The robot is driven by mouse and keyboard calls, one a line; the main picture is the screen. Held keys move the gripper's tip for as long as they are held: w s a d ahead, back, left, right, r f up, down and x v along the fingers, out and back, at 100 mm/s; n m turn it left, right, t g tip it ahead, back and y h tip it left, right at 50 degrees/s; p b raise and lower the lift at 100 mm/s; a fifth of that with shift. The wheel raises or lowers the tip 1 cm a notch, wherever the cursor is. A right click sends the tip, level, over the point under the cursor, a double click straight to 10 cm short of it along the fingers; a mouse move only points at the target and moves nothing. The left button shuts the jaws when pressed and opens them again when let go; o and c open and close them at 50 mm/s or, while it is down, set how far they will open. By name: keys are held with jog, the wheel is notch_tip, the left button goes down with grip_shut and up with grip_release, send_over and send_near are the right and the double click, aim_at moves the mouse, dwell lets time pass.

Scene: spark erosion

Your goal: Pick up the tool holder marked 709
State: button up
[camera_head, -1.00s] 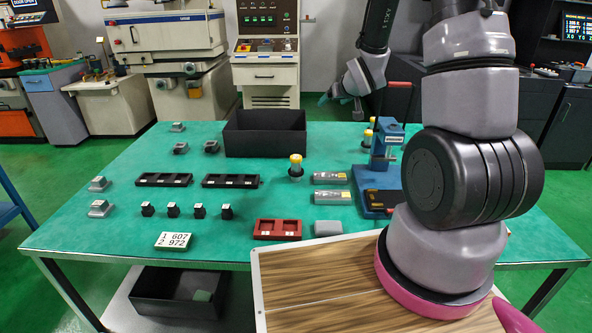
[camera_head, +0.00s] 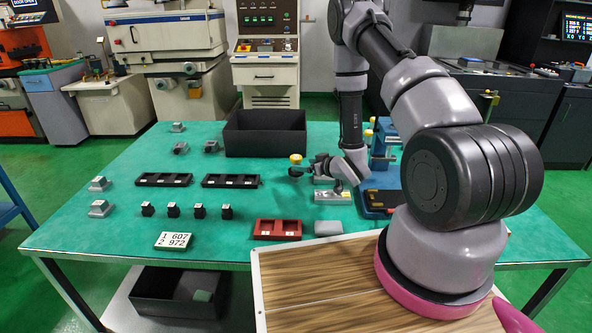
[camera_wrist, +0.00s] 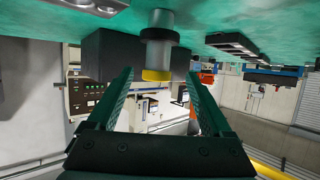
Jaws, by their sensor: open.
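A yellow-topped holder (camera_head: 296,159) stands on the green table in front of the black bin; its body is partly hidden by my gripper in the head view. In the wrist view, which is upside down, this holder (camera_wrist: 158,50) has a grey shaft, a black collar and a yellow end. My gripper (camera_head: 298,172) is level with it, fingers pointing at it. In the wrist view my gripper (camera_wrist: 160,80) is open, with the holder between and just beyond the fingertips. No 709 marking is readable on any holder.
A black bin (camera_head: 265,147) stands behind the holder. A blue press-like fixture (camera_head: 384,150) and another yellow-topped piece (camera_head: 368,133) are to the right.

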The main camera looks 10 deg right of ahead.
aim_at(299, 163)
jog(key=x, duration=0.6)
jog(key=shift+w+f, duration=0.1)
jog(key=shift+w, duration=0.35)
grip_shut()
